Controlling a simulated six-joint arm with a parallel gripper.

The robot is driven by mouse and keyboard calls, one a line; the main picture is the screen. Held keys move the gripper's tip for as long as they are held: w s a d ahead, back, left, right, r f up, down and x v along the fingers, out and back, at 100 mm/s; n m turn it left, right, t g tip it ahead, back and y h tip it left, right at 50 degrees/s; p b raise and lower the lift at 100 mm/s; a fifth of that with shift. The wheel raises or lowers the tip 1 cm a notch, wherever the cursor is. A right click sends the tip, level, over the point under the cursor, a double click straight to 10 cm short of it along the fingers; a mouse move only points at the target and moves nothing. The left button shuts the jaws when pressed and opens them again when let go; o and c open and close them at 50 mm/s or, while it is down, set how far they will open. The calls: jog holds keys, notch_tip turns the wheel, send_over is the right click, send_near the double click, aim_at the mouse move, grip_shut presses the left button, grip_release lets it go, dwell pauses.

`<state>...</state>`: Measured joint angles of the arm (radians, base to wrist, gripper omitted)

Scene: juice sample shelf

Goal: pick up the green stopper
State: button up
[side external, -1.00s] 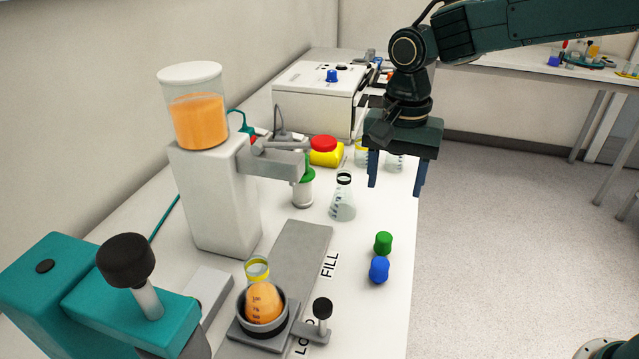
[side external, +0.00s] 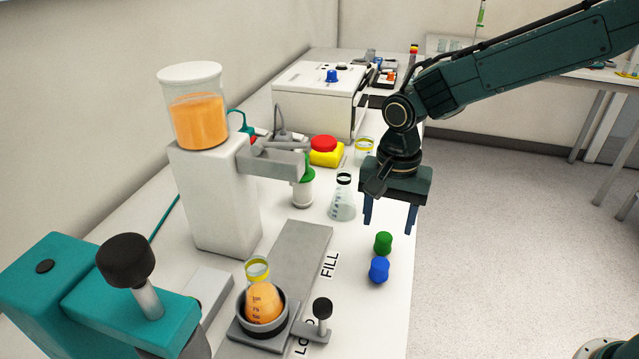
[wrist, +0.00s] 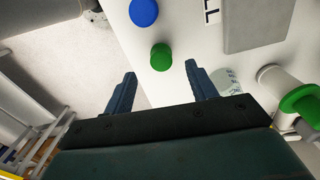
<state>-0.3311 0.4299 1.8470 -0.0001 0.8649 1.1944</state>
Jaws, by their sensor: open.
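The green stopper (side external: 383,243) stands on the white bench near its right edge, just behind the blue stopper (side external: 379,269). In the wrist view the green stopper (wrist: 161,57) lies beyond the fingertips, roughly midway between them, and the blue stopper (wrist: 144,12) is farther off. My gripper (side external: 390,229) is open and empty, pointing down, with its fingertips above and close behind the green stopper. The two fingers are spread wide in the wrist view (wrist: 160,72). Nothing hides the green stopper.
A clear flask with a black-ringed neck (side external: 343,198) stands left of my gripper. A grey plate (side external: 303,248) marked FILL lies left of the stoppers. A flask of orange juice (side external: 263,303) sits in a holder at the front. The bench edge drops off to the right.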

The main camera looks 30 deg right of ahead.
aim_at(384, 236)
jog(key=shift+f, duration=0.2)
jog(key=shift+f, duration=2.45)
jog(key=shift+c, duration=0.3)
jog(key=shift+a, duration=0.1)
jog(key=c, duration=1)
